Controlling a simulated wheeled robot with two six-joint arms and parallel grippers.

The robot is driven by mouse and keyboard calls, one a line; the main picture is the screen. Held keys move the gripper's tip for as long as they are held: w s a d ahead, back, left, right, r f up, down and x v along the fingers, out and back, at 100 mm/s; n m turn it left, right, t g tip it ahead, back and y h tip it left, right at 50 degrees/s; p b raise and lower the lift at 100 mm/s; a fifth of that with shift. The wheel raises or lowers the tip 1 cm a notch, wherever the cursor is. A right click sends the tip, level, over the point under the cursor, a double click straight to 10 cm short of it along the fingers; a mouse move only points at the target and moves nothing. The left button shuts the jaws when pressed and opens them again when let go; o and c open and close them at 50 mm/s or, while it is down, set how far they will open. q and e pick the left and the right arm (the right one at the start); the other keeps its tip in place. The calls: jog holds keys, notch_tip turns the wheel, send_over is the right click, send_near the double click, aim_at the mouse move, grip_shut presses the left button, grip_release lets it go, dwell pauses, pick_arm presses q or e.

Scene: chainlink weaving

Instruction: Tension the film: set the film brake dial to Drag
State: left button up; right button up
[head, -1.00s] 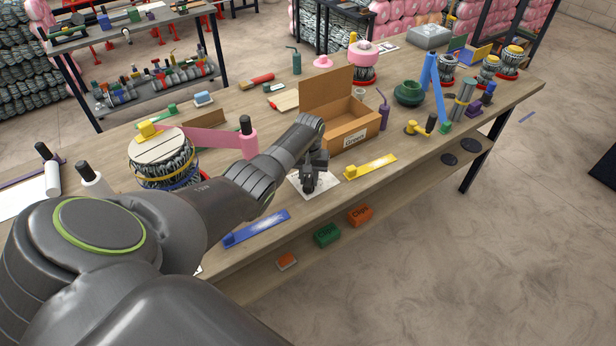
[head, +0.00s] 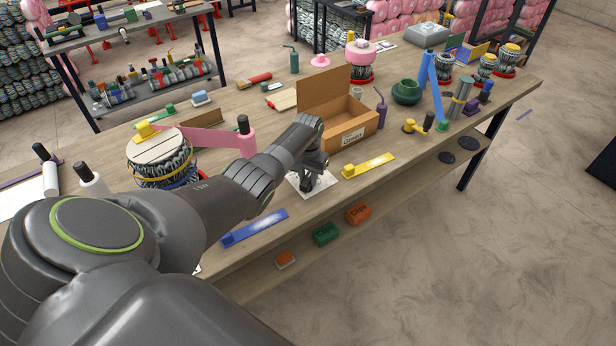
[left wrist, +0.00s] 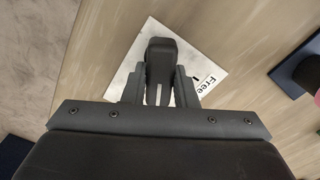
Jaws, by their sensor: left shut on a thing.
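The film brake dial is a black bar-shaped knob (left wrist: 161,62) with a white line, on a white plate (left wrist: 128,52). The word "Free" (left wrist: 204,84) shows beside it in the left wrist view; the Drag mark is not visible. In the head view the plate (head: 327,184) lies at the table's front, partly hidden by my gripper. My left gripper (left wrist: 160,85) is shut on the knob, with one finger on each side. The pink film roll (head: 246,140) stands behind my left arm, its film running left to a wrapped bundle (head: 160,160). My right gripper is out of view.
A cardboard box (head: 350,135) stands just behind the dial. A yellow strip tool (head: 368,165) lies to its right and a blue one (head: 255,228) to its left. Coloured clip boxes (head: 326,234) sit on the lower shelf.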

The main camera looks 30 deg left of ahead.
aim_at(308, 177)
pick_arm(q)
jog(key=o, duration=1)
notch_tip(308, 177, up, 6)
jog(key=shift+r, duration=0.25)
notch_tip(308, 177, up, 11)
jog(key=shift+f+b, duration=0.1)
jog(key=shift+b, duration=0.95)
